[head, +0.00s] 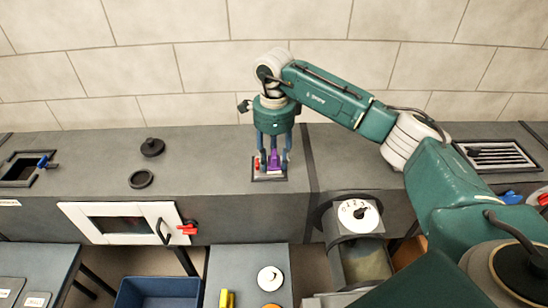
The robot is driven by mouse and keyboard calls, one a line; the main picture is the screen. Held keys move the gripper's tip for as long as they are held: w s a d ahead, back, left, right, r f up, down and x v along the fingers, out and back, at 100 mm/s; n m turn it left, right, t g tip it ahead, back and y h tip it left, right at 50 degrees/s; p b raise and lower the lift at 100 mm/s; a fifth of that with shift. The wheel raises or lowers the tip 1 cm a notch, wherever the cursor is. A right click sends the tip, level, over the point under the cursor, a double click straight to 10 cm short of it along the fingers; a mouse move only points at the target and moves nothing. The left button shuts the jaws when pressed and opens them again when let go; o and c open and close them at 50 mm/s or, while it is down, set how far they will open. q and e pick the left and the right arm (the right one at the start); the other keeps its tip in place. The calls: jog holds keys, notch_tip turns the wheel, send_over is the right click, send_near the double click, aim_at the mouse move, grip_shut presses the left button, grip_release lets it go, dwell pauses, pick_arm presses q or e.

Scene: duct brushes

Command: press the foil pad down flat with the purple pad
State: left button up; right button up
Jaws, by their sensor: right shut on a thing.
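My right gripper (273,160) points straight down over the grey duct top and is shut on a purple pad (274,161). The purple pad is low, at or just above a small dark-framed patch (268,178) on the duct. Something pale and red (257,164) shows at the left of that patch, beside the fingers. The foil pad cannot be made out clearly; the gripper and purple pad cover most of that spot. Whether the purple pad touches the surface cannot be told. My left gripper is not in view.
On the duct (220,160) stand a black knobbed lid (152,147) and a black ring (141,179). An opening with a blue item (42,162) is at far left, a slotted grille (497,155) at right. A white-framed window (120,223) and a dial (358,215) are in front.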

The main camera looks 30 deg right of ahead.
jog(key=shift+s+f, duration=0.15)
jog(key=shift+f, duration=0.2)
dwell(1.1)
jog(key=shift+r, duration=0.1)
jog(key=shift+r+p, duration=0.35)
jog(key=shift+r, duration=0.5)
jog(key=shift+r+p, duration=1.5)
jog(key=shift+r, duration=1.2)
jog(key=shift+f, duration=0.15)
jog(key=shift+w+d+f+b, duration=0.1)
jog(key=shift+w+f+b, duration=0.15)
jog(key=shift+f+b, duration=0.6)
jog(key=shift+w+d+f+b, duration=0.1)
jog(key=shift+w+f+b, duration=0.1)
jog(key=shift+f+b, duration=0.6)
jog(key=shift+w+d+f+b, duration=0.1)
jog(key=shift+w+f+b, duration=0.25)
jog(key=shift+f, duration=0.85)
jog(key=shift+s, duration=0.1)
jog(key=shift+s+f+b, duration=0.1)
jog(key=shift+f+b, duration=0.45)
jog(key=shift+f, duration=0.05)
